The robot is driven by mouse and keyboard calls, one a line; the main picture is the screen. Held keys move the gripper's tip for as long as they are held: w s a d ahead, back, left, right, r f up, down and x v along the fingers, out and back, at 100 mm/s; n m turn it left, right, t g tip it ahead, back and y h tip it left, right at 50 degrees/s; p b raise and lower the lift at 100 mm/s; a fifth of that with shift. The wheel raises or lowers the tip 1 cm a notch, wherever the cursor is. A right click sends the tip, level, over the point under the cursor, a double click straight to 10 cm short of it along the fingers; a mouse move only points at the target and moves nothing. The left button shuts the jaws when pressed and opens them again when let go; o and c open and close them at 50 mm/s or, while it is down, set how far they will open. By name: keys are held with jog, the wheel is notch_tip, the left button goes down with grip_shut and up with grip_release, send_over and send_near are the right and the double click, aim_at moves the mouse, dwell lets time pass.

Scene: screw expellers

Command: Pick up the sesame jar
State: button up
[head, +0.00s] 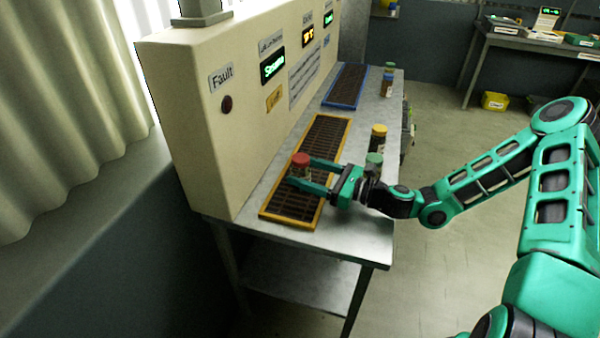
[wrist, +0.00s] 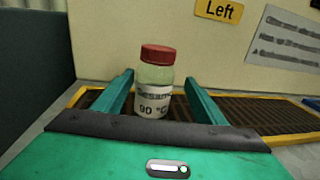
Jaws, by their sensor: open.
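The sesame jar (wrist: 153,95) has a red lid and a white label reading "Sesame 90 °C" in the wrist view. It stands upright on the brown grate with the yellow frame (head: 270,212). In the head view the jar (head: 301,162) is near the panel wall. My gripper (head: 307,173) is open, with one green finger on each side of the jar. In the wrist view the fingers (wrist: 160,98) flank the jar, with a gap showing on the right. Whether the left finger touches it is hard to tell.
A yellow-lidded jar (head: 378,138) and a green-lidded jar (head: 374,162) stand on the metal table right of the grate, close to my wrist. A blue-framed grate (head: 345,87) lies farther back. The cream panel (head: 185,120) rises behind the jar.

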aim_at(293, 159)
jog(key=shift+s+f+x, duration=0.1)
jog(key=shift+s+x, duration=0.05)
jog(key=shift+x, duration=1.15)
jog(key=shift+s+f+x, duration=0.1)
jog(key=shift+s+x, duration=0.1)
jog(key=shift+x, duration=1.15)
jog(key=shift+a, duration=0.2)
jog(key=shift+c, duration=0.6)
jog(key=c, duration=1.3)
jog(key=shift+r, duration=0.15)
jog(key=shift+r, duration=0.6)
jog(key=r, duration=0.1)
jog(key=s+r, duration=0.1)
jog(key=r, duration=0.1)
jog(key=shift+a+r, duration=0.15)
jog(key=s+a+r, duration=0.3)
jog(key=s+r, duration=0.3)
jog(key=s, duration=0.4)
